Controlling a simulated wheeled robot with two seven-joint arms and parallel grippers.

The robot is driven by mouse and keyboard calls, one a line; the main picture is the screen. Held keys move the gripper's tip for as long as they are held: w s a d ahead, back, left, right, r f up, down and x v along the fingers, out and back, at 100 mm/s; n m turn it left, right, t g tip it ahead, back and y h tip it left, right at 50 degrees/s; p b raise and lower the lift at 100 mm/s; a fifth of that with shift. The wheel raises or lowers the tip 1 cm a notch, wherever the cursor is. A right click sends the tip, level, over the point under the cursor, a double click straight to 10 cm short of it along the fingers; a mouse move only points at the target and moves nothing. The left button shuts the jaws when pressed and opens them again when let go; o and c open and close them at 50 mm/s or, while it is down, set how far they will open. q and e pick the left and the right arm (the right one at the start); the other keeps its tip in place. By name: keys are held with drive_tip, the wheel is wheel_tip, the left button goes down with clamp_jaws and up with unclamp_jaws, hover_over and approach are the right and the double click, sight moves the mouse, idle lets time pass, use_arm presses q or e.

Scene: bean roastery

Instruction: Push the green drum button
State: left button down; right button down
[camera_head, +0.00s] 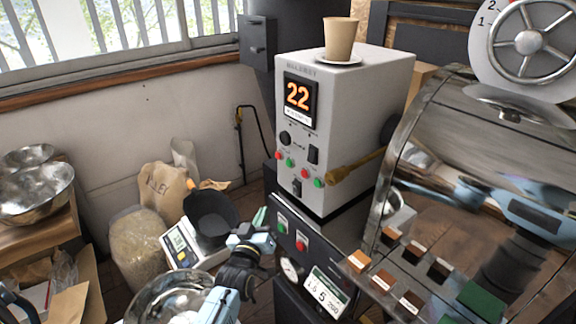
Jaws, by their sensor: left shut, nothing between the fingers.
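A green button (282,228) sits on the dark lower panel (290,213), up and left of a red button (301,246). Two more green buttons, one at the left (291,162) and one at the right (318,183), sit on the grey control box (347,140), each beside a red one. The labels are too small to read, so I cannot tell which green button is the drum's. My left gripper (260,217) is shut and empty, just left of the lower panel's green button. Contact with the panel cannot be told. My right gripper is not in view.
A paper cup (340,38) stands on the control box.

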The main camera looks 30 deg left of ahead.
sight(290, 163)
use_arm(q)
drive_tip(key=a+r+n+t+y, duration=0.1)
drive_tip(key=a+r+n+y, duration=0.1)
drive_tip(key=r, duration=0.7)
drive_tip(key=shift+a+t+y, duration=0.4)
drive_tip(key=shift+a, duration=0.2)
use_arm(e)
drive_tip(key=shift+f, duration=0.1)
